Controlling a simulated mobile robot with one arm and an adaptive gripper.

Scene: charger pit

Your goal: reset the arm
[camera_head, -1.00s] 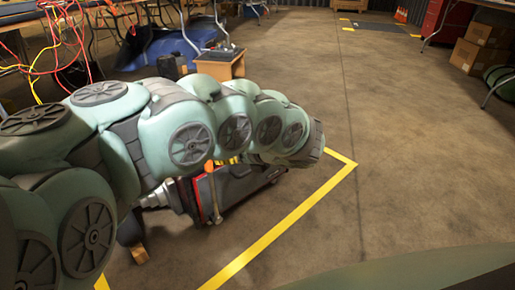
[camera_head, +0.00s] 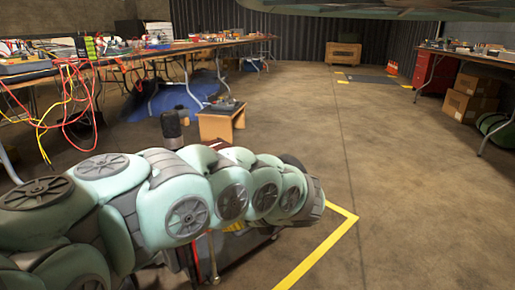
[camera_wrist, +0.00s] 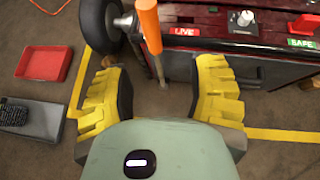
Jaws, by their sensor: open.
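In the wrist view my gripper (camera_wrist: 162,95) has its two yellow ribbed fingers spread wide, with nothing between them but floor and a metal post farther off. Beyond the fingers is a dark red machine (camera_wrist: 270,32) with "LIVE" and "SAFE" labels, a knob and an orange-handled lever (camera_wrist: 148,24). A black wheel (camera_wrist: 100,22) stands at its left. In the head view my arm (camera_head: 190,205) reaches from the left edge to the centre, low over the floor. It hides most of the machine (camera_head: 240,252), and my gripper cannot be made out there.
A red tray (camera_wrist: 44,60) and a dark box (camera_wrist: 30,122) lie on the floor left of my gripper. Yellow floor tape (camera_head: 320,250) marks a corner by the arm. A small wooden stool (camera_head: 220,123) stands behind it. Cluttered tables line the left; open floor lies right.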

